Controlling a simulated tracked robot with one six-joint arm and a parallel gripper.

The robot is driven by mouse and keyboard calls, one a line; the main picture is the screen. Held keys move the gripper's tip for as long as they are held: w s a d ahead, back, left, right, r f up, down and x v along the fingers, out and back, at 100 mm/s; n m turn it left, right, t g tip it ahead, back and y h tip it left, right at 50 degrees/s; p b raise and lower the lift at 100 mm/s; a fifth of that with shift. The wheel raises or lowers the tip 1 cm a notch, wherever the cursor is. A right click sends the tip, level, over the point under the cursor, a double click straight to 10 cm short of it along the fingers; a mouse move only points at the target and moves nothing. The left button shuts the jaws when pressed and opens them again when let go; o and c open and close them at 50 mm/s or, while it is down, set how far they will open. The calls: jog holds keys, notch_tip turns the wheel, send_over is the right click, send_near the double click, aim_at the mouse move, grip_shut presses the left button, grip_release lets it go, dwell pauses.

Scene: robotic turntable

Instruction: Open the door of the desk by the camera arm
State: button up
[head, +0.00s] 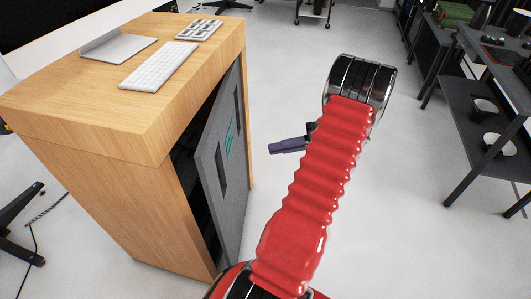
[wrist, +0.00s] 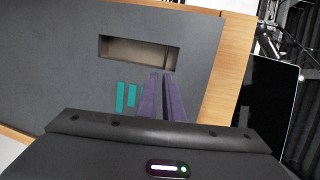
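The wooden desk (head: 125,180) stands at the left in the head view. Its grey door (head: 222,165) is ajar: the near edge stands out from the frame, with a dark gap beside it. The door has dark slots and a teal mark. In the wrist view the door (wrist: 60,60) fills much of the picture, with a cut-out slot (wrist: 138,52) ahead of the fingertips. My gripper (head: 272,148) is to the right of the door, apart from it, pointing towards it. Its purple fingers (wrist: 161,76) look together, with nothing seen between them.
A keyboard (head: 160,66) and a monitor stand (head: 117,46) are on the desk top. Dark shelving (head: 470,90) stands at the right. Grey floor (head: 400,240) is clear between the desk and the shelving. A black chair base (head: 20,220) is at the left.

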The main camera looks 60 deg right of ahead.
jog(key=shift+s+a+f+m, duration=0.1)
jog(key=shift+f+m, duration=0.3)
jog(key=shift+f, duration=0.1)
grip_shut()
jog(key=w+a+m+g+h, duration=0.1)
jog(key=w+a+g+h, duration=0.15)
jog(key=a+g, duration=0.9)
jog(key=w+a+r+n+t+h, duration=0.1)
jog(key=a+r+n, duration=0.3)
jog(key=a, duration=0.7)
jog(key=w+a+r+n+t+h, duration=0.1)
jog(key=w+a+r+n+h, duration=0.2)
jog(key=a+r, duration=0.6)
jog(key=w+a+r+n+t+h, duration=0.1)
jog(key=a+r+n, duration=0.5)
jog(key=a, duration=0.7)
jog(key=shift+w+a+r+n+t+h, duration=0.35)
jog(key=shift+w+h, duration=0.1)
jog(key=shift+w, duration=0.4)
